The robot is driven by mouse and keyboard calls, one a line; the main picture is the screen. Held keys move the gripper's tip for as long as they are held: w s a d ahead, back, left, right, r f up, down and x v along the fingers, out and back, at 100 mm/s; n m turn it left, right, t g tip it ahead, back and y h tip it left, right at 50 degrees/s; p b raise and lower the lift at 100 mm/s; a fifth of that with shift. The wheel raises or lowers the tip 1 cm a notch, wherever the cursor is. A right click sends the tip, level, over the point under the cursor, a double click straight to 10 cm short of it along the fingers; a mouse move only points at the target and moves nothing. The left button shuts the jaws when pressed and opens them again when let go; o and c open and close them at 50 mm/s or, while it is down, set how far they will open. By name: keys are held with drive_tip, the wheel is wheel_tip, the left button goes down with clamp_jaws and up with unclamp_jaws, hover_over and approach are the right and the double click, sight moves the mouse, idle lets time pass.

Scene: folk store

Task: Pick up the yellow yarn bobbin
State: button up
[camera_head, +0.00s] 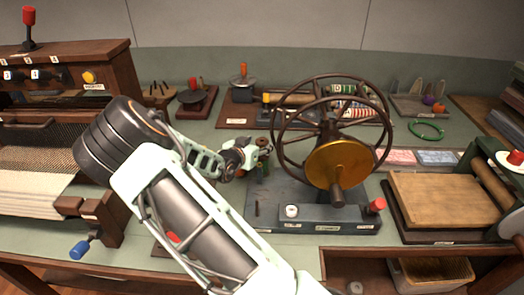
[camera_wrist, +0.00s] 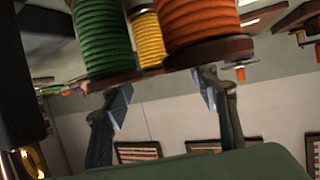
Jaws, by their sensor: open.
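The yellow yarn bobbin (camera_wrist: 147,36) shows in the wrist view between a green bobbin (camera_wrist: 101,38) and an orange bobbin (camera_wrist: 200,22). I cannot tell the remaining distance. In the head view my gripper (camera_head: 264,149) is left of the large spoked wheel (camera_head: 331,140), and the yellow bobbin cannot be made out there.
The wheel and its dark base (camera_head: 325,220) stand close to the right of my gripper. A wooden loom (camera_head: 65,70) is at the left. A wooden board (camera_head: 443,200) lies at the right. A green ring (camera_head: 426,131) lies on the table behind.

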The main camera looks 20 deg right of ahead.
sight(261, 142)
drive_tip(key=x, duration=0.3)
drive_tip(key=shift+w+d, duration=0.1)
drive_tip(key=shift+c, duration=0.5)
drive_tip(key=c, duration=1.1)
